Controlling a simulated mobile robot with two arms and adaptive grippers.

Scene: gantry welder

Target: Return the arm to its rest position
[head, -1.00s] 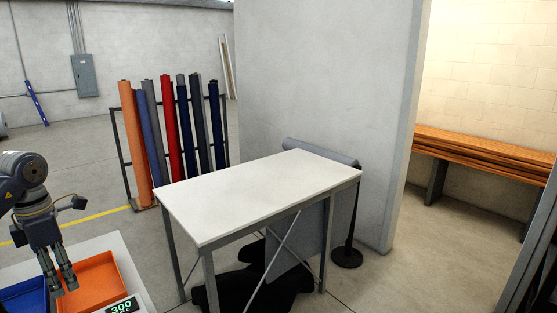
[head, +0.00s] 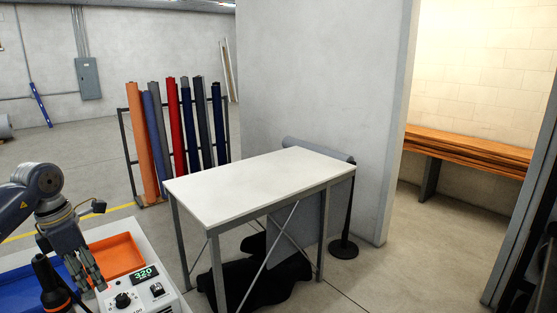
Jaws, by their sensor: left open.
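My left gripper (head: 92,282) is in the lower left of the head view. It points down with its fingers apart, close above the front edge of the orange tray (head: 127,248) and left of the control box. I see nothing between its fingers. My left arm comes in from the left edge. My right gripper is not in view.
A blue tray (head: 25,290) lies left of the orange one on a light worktop. A control box (head: 160,300) with a knob and a green display reading 320 stands in front. A black-handled tool (head: 48,280) is beside the gripper. A white table (head: 260,183) stands at centre.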

